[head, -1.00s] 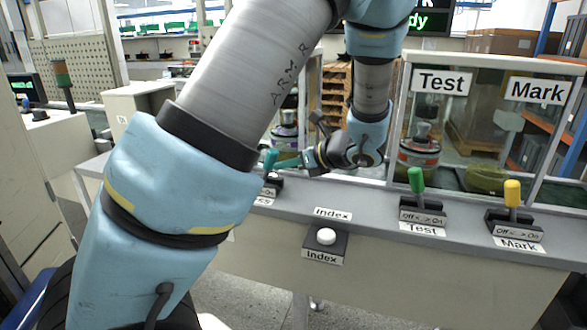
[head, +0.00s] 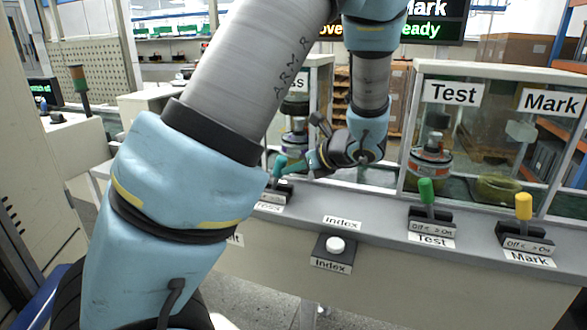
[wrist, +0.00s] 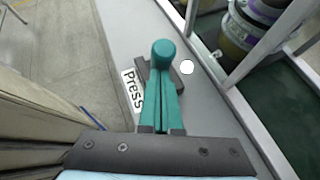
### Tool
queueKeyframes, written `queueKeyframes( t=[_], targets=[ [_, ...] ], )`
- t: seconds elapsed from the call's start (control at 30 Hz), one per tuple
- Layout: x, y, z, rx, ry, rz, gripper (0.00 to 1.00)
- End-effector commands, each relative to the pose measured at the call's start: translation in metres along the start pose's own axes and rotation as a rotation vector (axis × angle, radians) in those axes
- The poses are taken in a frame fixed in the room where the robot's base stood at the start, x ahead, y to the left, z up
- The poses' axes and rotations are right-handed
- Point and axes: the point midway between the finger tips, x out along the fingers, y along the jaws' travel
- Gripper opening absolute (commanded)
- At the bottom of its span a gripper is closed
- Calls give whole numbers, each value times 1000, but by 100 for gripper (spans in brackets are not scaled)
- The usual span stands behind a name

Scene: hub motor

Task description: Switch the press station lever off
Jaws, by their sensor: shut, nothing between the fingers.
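The press station lever, with a teal handle (head: 279,165), stands on a dark base at the left end of the grey console, partly behind my arm. In the wrist view its round teal knob (wrist: 163,50) is just beyond my fingertips, above the dark base and beside a "Press" label (wrist: 132,92). My gripper (head: 296,168) is right of the handle, close to it, with its fingers together and empty. The fingers show in the wrist view (wrist: 166,108), almost in line with the knob. I cannot tell whether they touch it or which way the lever is set.
To the right are the white Index button (head: 335,244), the green Test lever (head: 427,192) and the yellow Mark lever (head: 523,207). Glass-walled stations (head: 400,130) rise behind the console. A purple-and-yellow unit (wrist: 243,32) is behind glass near the gripper.

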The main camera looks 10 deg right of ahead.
Motion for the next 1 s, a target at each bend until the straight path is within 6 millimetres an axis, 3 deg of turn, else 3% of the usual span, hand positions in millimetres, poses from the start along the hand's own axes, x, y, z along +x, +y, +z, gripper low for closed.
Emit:
queueKeyframes(
  t=[0.5, 0.77, 1.0],
  targets=[
    [14, 19, 36, -120, 314, -108, 0],
    [27, 26, 43, -173, 461, -163, 0],
    [34, 28, 44, -165, 459, -165, 0]
  ],
)
